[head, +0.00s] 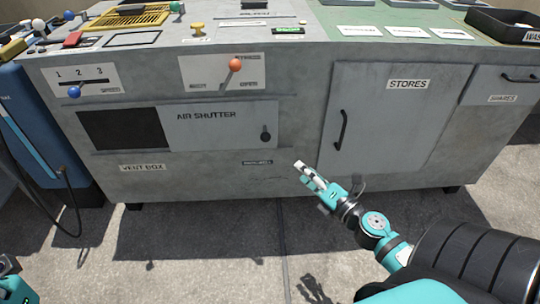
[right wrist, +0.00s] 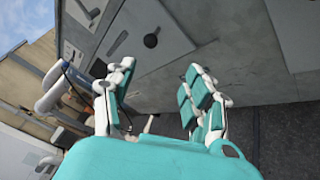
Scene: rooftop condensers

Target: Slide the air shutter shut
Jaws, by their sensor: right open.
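The grey air shutter panel (head: 215,125) sits in the front of the metal cabinet, with a dark opening (head: 120,128) showing to its left. A black knob (head: 265,136) stands out near the panel's right end. In the right wrist view, a black knob (right wrist: 151,41) shows on a grey panel beyond the fingers. My right gripper (head: 325,175) is open and empty, below and to the right of the shutter knob, apart from it. Its spread fingers show in the right wrist view (right wrist: 160,92). A teal part of my left gripper or arm (head: 10,285) shows at the lower left corner; its fingers cannot be made out.
Above the shutter are an orange-knobbed lever (head: 236,65) and a blue-knobbed lever (head: 74,92). The STORES door (head: 395,115) with its handle is to the right. A blue unit (head: 40,130) with a cable stands left. The floor in front is clear.

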